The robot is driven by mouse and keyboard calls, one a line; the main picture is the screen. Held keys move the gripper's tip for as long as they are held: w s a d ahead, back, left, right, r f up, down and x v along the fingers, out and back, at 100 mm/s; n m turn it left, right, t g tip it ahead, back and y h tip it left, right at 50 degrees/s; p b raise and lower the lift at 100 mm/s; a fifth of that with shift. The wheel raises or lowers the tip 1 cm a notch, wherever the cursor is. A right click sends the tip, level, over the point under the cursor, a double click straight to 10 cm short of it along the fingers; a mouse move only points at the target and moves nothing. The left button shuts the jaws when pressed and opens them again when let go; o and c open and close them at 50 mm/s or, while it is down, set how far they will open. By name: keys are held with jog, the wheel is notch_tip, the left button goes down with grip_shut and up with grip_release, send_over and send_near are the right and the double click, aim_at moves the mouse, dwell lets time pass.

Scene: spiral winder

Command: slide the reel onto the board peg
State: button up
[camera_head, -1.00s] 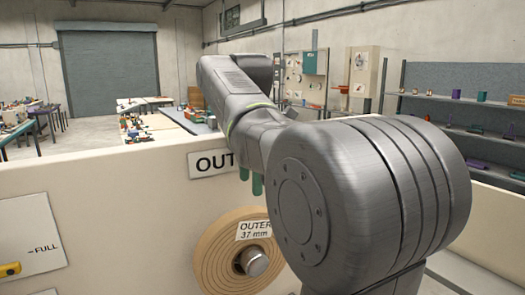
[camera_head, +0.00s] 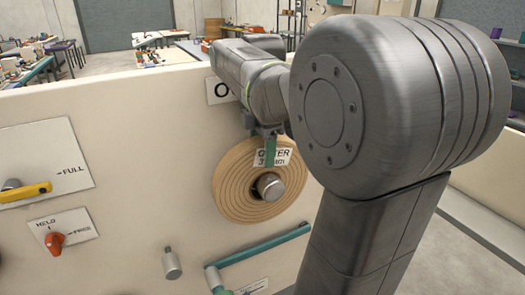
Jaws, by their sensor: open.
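The reel (camera_head: 232,185) is a tan wound disc on the front of the cream panel, right of centre. It sits around a metal hub (camera_head: 269,187) and carries a white label reading OUTER (camera_head: 283,154). My gripper (camera_head: 270,152) has teal fingers and hangs in front of the reel's upper part, just above the hub, partly covering the label. It is open; I cannot tell whether it touches the reel. A short grey peg (camera_head: 172,264) stands out bare from the panel, lower left of the reel; it may be the board peg.
A teal bar (camera_head: 262,246) runs below the reel. At the left are a yellow lever (camera_head: 27,192) by a FULL mark and an orange knob (camera_head: 54,242) marked HELD and FREE. My arm covers the right of the view. Workbenches stand behind the panel.

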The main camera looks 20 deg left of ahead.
jog(key=shift+f, duration=0.45)
jog(key=shift+c, duration=0.2)
grip_shut()
jog(key=c, duration=0.8)
grip_release()
grip_shut()
jog(key=shift+r, duration=0.15)
